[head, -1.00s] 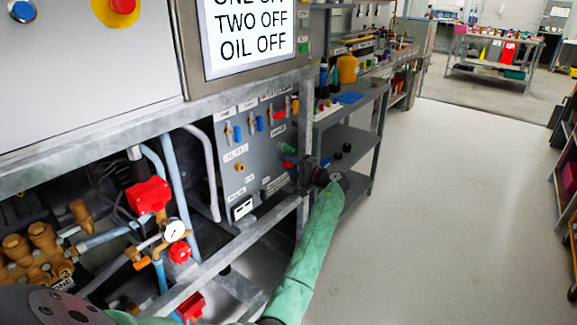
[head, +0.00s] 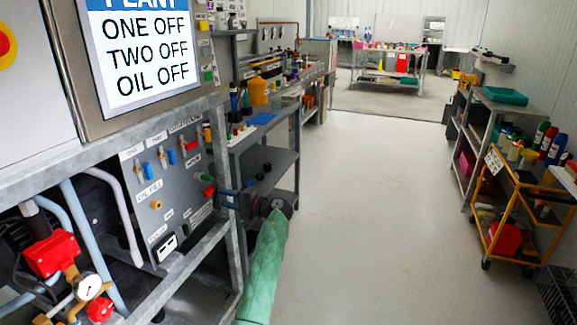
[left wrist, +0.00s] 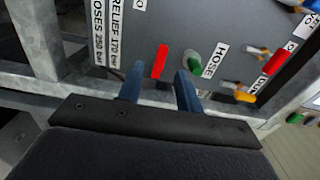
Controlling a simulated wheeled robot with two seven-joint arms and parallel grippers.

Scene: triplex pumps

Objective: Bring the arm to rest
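My left arm in its green sleeve rises from the bottom of the head view. Its gripper (head: 229,194) is beside the right end of the grey control panel (head: 152,190). In the left wrist view the two blue fingers (left wrist: 159,84) stand apart with an empty gap between them. Beyond the fingertips are a red handle (left wrist: 160,62) and a green knob (left wrist: 194,64) on the panel. Neither is between the fingers, and I cannot tell whether a fingertip touches anything. My right gripper is not in view.
A grey metal frame (head: 190,275) surrounds the panel. A sign (head: 145,50) hangs above it. Shelves (head: 270,160) with bottles stand beyond. An orange trolley (head: 515,215) and a bench (head: 480,130) line the right side. The pale floor (head: 370,220) between is clear.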

